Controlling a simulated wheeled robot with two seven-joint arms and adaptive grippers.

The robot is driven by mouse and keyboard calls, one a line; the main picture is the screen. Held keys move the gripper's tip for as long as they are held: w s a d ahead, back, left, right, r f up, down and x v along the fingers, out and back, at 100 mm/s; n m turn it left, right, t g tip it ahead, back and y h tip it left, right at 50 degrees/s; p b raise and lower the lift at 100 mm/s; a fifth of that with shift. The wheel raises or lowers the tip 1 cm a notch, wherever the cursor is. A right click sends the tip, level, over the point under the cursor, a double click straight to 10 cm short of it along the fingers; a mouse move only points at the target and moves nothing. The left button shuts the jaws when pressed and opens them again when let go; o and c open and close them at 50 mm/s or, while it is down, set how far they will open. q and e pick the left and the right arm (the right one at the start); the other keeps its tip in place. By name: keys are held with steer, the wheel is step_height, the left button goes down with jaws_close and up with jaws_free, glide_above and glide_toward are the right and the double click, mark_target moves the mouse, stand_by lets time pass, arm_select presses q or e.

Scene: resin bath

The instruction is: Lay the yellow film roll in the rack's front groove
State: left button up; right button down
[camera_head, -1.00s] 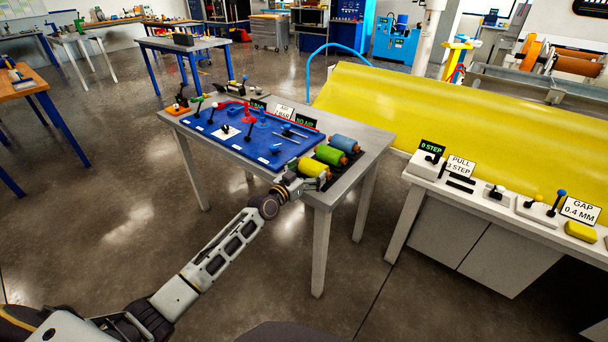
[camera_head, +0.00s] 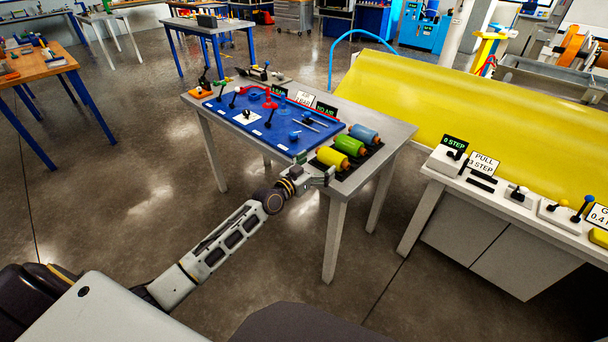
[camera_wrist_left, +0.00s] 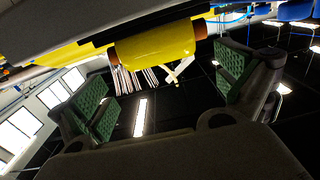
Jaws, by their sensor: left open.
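The yellow film roll (camera_head: 332,157) lies at the near end of the dark rack (camera_head: 347,172), in line with the green roll (camera_head: 349,145) and the blue roll (camera_head: 364,134). It appears to rest in the rack's front groove, but the groove itself is hidden. My left gripper (camera_head: 325,176) is just on the near side of the yellow roll. In the left wrist view my left gripper (camera_wrist_left: 165,84) is open and empty, its green pads wide apart. The yellow roll (camera_wrist_left: 155,48) lies ahead of the fingertips, apart from both pads. My right gripper is not in view.
The grey table (camera_head: 398,131) also bears a blue board (camera_head: 262,128) with knobs and levers, left of the rack. A white counter (camera_head: 500,200) with switches and signs stands to the right, before a large yellow film sheet (camera_head: 450,110). Floor lies between them.

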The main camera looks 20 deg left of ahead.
arm_select(q)
steer(key=v, duration=0.7)
stand_by(0.3)
